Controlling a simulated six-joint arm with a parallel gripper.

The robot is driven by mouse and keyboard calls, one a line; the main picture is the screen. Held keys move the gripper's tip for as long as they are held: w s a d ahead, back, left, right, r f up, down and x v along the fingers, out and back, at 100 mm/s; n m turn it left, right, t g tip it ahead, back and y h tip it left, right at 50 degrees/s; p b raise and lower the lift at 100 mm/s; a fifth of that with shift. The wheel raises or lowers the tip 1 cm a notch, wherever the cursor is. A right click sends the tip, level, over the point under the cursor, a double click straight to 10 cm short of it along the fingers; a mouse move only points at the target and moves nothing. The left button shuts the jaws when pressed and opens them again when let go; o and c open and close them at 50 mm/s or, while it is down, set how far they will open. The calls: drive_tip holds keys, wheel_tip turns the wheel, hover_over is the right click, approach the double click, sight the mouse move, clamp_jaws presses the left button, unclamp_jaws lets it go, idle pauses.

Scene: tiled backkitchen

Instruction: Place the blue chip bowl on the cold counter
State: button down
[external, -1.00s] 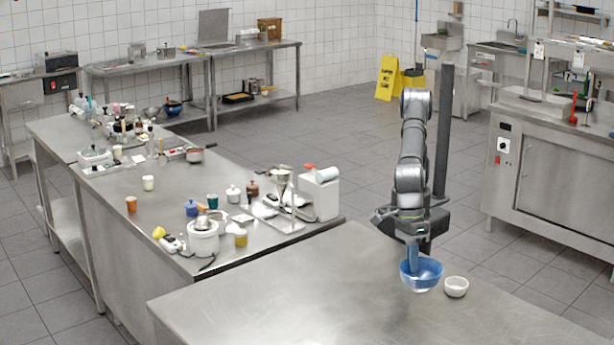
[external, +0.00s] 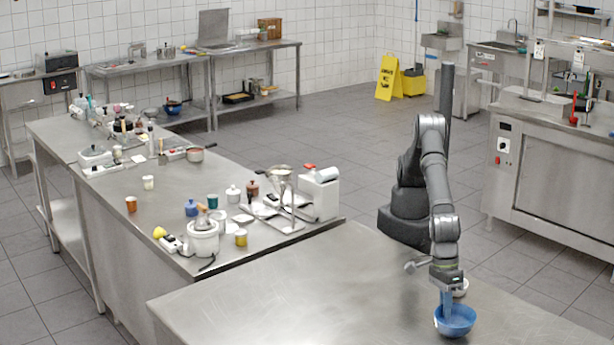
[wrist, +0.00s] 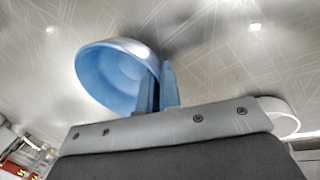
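The blue chip bowl (external: 456,323) is over the right part of the bare steel counter (external: 300,290) in the foreground. My gripper (external: 447,304) points down and its blue fingers are closed on the bowl's rim. In the wrist view the bowl (wrist: 112,75) is tilted in the picture, with its rim between the fingertips (wrist: 158,85). It looks empty. I cannot tell whether its base touches the steel surface. No label shows which surface is the cold counter.
A small white bowl (external: 462,288) stands just behind my gripper, partly hidden; its rim shows in the wrist view (wrist: 283,117). The left counter (external: 160,215) is crowded with jars, cups and appliances. The middle of the foreground counter is clear.

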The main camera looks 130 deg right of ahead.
drive_tip(key=c, duration=1.6)
unclamp_jaws()
drive_tip(key=shift+f, duration=0.1)
drive_tip(key=v, duration=1.2)
drive_tip(key=x, duration=1.2)
drive_tip(key=shift+f, duration=0.2)
wheel_tip(320, 180, up, 3)
drive_tip(key=shift+r, duration=0.65)
